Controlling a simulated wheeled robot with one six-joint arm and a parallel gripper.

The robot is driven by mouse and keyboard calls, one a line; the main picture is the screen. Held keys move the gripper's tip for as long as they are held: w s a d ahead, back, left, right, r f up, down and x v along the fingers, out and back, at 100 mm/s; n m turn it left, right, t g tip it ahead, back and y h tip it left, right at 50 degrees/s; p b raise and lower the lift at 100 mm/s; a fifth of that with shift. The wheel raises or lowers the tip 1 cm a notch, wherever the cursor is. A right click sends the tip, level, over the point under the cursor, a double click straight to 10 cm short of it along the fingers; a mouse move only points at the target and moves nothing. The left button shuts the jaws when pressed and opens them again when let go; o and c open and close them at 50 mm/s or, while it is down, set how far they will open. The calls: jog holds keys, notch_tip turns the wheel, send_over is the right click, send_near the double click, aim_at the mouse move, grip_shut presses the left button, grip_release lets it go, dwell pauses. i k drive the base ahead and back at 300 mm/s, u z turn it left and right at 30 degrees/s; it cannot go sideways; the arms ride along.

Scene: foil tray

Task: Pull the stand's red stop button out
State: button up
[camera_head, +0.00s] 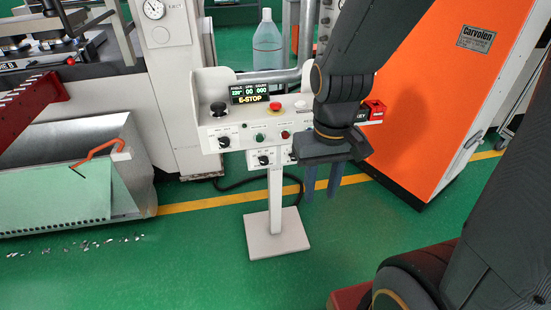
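The stand (276,190) is a white control box on a post with a square base plate. Its red stop button (275,106) is a small round red cap over a yellow base on the box's top, right of a black knob (218,109). My gripper (321,193) hangs to the right of the post, below and to the right of the button, fingers pointing down. Its fingers are apart with nothing visible between them. My wrist hides the right part of the box.
A clear bottle (267,45) stands behind the box. A red box (375,110) shows at the panel's right end. An orange machine (440,100) is close at right, and a grey metal tray with a sheet (55,190) is at left.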

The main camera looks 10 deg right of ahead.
aim_at(276, 106)
jog(key=i, duration=0.9)
